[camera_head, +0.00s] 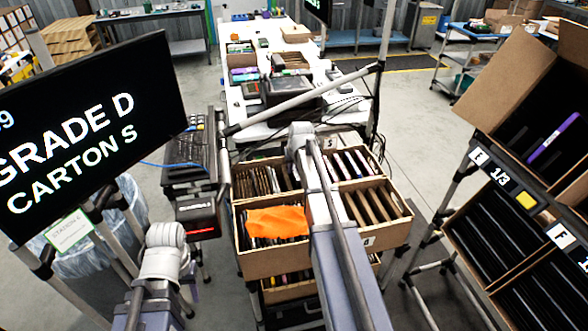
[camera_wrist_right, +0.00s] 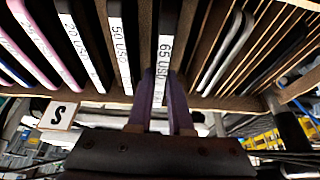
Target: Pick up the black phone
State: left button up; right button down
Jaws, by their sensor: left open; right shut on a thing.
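In the right wrist view my right gripper (camera_wrist_right: 160,88) has its two purple fingers shut on a dark phone (camera_wrist_right: 166,45) with a white edge label reading 65 USD. The phone stands upright in a row between cardboard dividers, and its lower part is hidden. I cannot tell whether it is lifted. In the head view my right arm reaches over the open cartons (camera_head: 258,267) and hides its gripper. My left arm comes in at the lower left. Its gripper does not show.
An orange sheet (camera_head: 278,222) lies on the front left carton. A dark screen (camera_head: 88,125) reads GRADE D, CARTON S. A rack with tilted cartons (camera_head: 500,235) stands at the right, and a white table (camera_head: 262,40) at the back. A tag S (camera_wrist_right: 60,114) hangs on the carton edge.

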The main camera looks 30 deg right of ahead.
aim_at(294, 168)
notch_tip(294, 168, up, 8)
jog(key=p, duration=0.7)
